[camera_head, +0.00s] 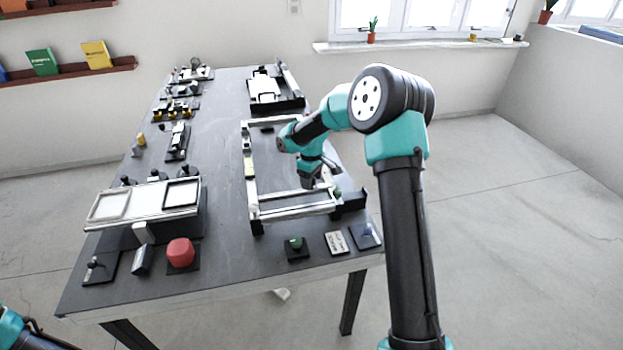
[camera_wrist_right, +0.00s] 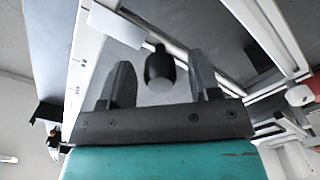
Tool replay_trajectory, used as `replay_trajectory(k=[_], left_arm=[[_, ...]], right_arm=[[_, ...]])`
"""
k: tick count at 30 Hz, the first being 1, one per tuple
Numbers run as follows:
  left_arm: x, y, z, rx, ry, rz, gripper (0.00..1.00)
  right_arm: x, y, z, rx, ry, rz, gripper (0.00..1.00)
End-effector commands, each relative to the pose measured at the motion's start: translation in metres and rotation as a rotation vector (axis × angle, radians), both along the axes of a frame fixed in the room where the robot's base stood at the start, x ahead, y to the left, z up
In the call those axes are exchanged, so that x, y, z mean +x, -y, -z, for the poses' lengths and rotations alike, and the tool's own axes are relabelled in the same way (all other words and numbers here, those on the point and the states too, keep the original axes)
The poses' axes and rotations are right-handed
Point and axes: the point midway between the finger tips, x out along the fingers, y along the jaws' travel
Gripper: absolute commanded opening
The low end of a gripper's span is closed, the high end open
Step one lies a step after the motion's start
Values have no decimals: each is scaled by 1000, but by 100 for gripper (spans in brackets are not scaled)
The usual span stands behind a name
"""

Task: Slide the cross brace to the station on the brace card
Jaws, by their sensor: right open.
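The chassis frame (camera_head: 250,190) lies on the table, with pale rails and crosswise bars. A pale bar that looks like the cross brace (camera_head: 285,212) spans its near end; I cannot tell for certain which bar is the brace. My right gripper (camera_head: 313,184) points down over the near right part of the frame. In the wrist view the right gripper (camera_wrist_right: 160,62) is open, with a dark knob (camera_wrist_right: 158,66) showing between its fingers; contact cannot be made out. My left gripper is out of view.
A raised stand with two trays (camera_head: 140,203) is at the left. The table between stand and frame (camera_head: 220,165) is mostly clear.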

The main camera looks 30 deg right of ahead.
Motion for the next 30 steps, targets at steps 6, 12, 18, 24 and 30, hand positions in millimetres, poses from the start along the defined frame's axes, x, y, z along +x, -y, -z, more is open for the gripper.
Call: replay_trajectory(k=[6, 12, 18, 24, 30], left_arm=[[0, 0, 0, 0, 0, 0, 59], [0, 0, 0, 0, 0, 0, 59], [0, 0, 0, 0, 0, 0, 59], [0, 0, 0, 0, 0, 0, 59], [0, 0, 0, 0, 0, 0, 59]], right_arm=[[0, 0, -5, 0, 1, 0, 57], [1, 0, -27, 0, 4, 1, 57], [1, 0, -64, 0, 4, 0, 57], [1, 0, -102, 0, 4, 0, 57], [1, 0, -140, 0, 4, 0, 57]])
